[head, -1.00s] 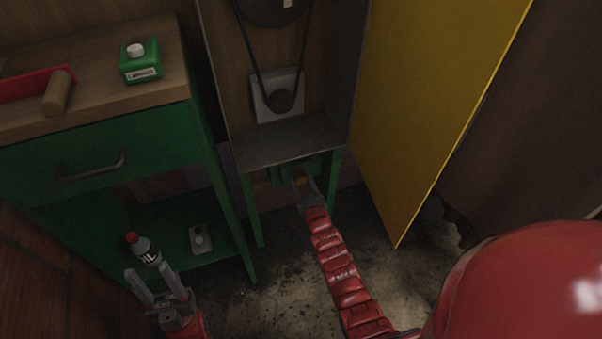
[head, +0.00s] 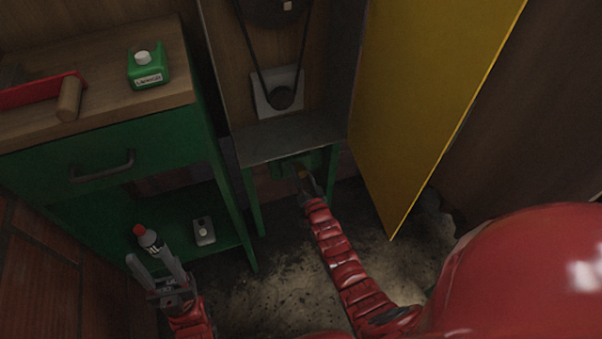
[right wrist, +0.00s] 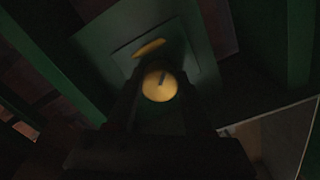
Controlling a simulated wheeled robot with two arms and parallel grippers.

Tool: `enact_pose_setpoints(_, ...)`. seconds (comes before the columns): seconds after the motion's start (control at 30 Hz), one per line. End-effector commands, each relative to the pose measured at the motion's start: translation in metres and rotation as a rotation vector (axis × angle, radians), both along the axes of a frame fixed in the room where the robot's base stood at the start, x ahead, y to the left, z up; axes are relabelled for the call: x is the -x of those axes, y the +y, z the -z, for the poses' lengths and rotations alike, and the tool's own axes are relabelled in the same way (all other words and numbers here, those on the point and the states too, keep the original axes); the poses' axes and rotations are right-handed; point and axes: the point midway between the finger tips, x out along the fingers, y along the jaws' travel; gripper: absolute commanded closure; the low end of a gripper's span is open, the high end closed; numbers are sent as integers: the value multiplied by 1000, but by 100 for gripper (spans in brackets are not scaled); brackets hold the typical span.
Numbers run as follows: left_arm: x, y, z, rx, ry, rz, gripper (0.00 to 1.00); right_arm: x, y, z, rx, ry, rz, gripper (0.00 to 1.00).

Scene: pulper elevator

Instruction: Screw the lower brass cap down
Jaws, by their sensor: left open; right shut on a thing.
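A round brass cap (right wrist: 159,86) with a dark mark on its face sits between the fingers of my right gripper (right wrist: 158,100) in the right wrist view. A second brass piece (right wrist: 149,48), seen edge-on, is just beyond it on a green plate (right wrist: 190,55). In the head view my right gripper (head: 304,180) reaches under the grey metal shelf of the machine and is shut on the brass cap, which is mostly hidden there. Its thread and seat cannot be seen. My left gripper (head: 155,270) is open and empty at the lower left, beside a bottle.
A yellow door panel (head: 425,100) stands open at the right.

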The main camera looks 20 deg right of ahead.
Motion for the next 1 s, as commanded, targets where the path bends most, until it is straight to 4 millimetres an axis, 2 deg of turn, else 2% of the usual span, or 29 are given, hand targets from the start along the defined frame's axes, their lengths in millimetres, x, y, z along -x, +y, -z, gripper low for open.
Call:
enact_pose_setpoints(0.23,0,0,2,0,0,0,50,0,-1,1,-67,5,2,100)
enact_pose_setpoints(0.7,0,0,2,0,0,0,50,0,-1,1,-79,6,1,100)
enact_pose_setpoints(0.73,0,0,2,0,0,0,50,0,-1,1,-79,6,1,47)
enact_pose_setpoints(0.9,0,0,2,0,0,0,50,0,0,1,-79,5,1,18)
enact_pose_setpoints(1.0,0,0,1,0,0,0,50,0,0,1,-79,5,0,18)
